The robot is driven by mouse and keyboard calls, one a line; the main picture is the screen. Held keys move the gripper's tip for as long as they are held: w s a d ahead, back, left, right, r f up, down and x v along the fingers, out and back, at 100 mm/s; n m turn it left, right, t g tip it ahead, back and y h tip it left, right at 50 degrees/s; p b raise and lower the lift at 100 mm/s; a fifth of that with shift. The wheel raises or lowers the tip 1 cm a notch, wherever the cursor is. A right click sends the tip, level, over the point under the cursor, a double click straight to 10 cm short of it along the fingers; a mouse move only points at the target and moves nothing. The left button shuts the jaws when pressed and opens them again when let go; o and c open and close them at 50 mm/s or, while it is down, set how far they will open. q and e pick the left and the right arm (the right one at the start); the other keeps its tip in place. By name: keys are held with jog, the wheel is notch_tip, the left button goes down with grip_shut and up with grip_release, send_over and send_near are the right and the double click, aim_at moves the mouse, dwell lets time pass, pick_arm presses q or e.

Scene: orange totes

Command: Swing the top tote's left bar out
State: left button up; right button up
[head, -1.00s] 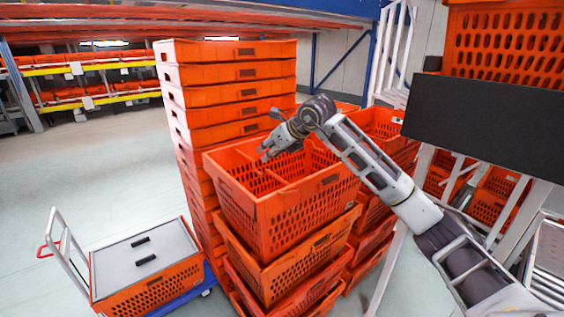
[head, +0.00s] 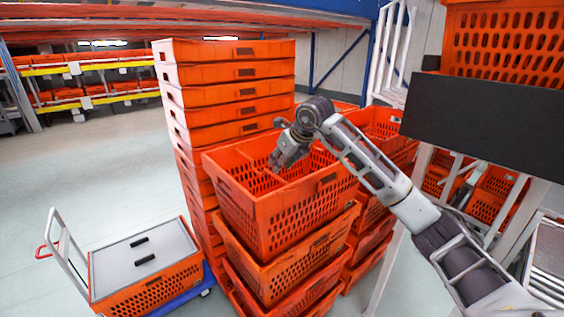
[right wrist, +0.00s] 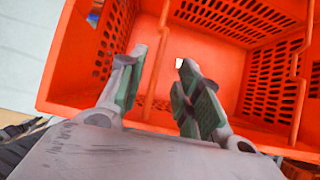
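The top tote (head: 300,212) is an open orange crate with slotted walls on a stack of similar totes. My right gripper (head: 278,167) reaches over it from the right and points down into its opening. In the right wrist view the two fingers (right wrist: 164,76) are spread apart with nothing held. A thin orange bar (right wrist: 159,60) crosses the tote and shows between the fingers; I cannot tell whether either finger touches it. A second bar (right wrist: 301,65) runs along the tote's right side in that view. My left gripper is not in view.
A tall stack of closed orange totes (head: 235,88) stands behind. A cart (head: 140,255) with a grey lid is at lower left. A dark panel (head: 480,125) and more totes (head: 375,125) are at right. Free floor lies at left.

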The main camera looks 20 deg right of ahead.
jog(key=shift+b+x, duration=0.7)
jog(key=shift+x, duration=2.65)
jog(key=c, duration=0.6)
jog(key=shift+d+r+p, duration=0.1)
jog(key=shift+r+p, duration=0.55)
jog(key=shift+r, duration=0.6)
